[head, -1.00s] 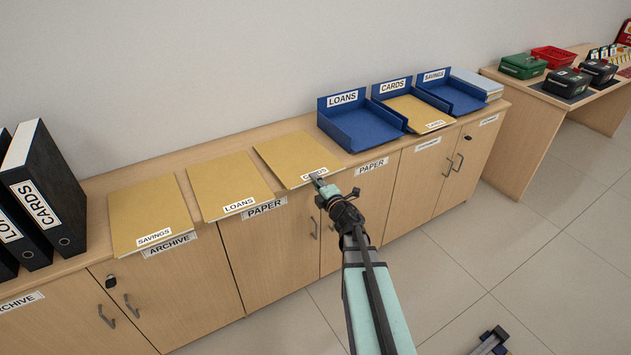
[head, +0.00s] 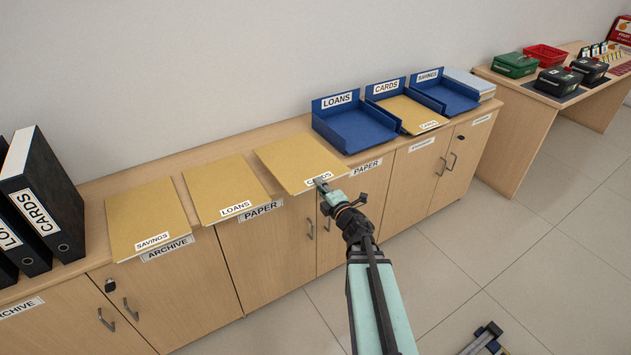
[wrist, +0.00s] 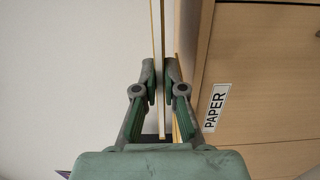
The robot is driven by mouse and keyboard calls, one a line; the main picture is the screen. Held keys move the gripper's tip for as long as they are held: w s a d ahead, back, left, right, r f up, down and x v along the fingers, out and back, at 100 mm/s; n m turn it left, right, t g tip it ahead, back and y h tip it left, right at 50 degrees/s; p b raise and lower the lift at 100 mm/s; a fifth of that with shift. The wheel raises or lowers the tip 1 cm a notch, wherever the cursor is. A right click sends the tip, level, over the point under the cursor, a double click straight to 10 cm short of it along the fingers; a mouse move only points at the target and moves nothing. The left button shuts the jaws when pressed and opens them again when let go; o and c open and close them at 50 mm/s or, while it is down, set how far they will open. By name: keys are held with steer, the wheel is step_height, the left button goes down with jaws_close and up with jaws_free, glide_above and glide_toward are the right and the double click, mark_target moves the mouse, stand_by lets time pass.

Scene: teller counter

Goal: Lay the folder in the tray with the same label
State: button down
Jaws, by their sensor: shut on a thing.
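My gripper (head: 322,181) is shut on the front edge of the yellow folder labelled CARDS (head: 293,158); a fingertip partly covers its label. In the wrist view the folder (wrist: 161,60) is a thin edge between the fingertips (wrist: 161,82), and a gap shows between it and the cabinet, so it seems slightly raised. Three blue trays stand to the right: LOANS (head: 350,146), empty; CARDS (head: 376,96), with a yellow folder labelled CARDS (head: 412,115) in it; and SAVINGS (head: 440,97), empty.
Yellow folders labelled LOANS (head: 222,187) and SAVINGS (head: 149,215) lie on the cabinet top to the left. Black binders (head: 45,195) stand at the far left. A pale stack (head: 470,82) lies beyond the SAVINGS tray. A separate desk (head: 530,98) holds boxes.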

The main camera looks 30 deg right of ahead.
steer(key=s+r+p, duration=0.2)
steer(key=s+p, duration=0.5)
steer(key=p, duration=0.3)
steer(key=shift+s+d+r, duration=0.15)
steer(key=shift+s+r, duration=0.05)
steer(key=shift+r, duration=0.2)
stand_by(0.5)
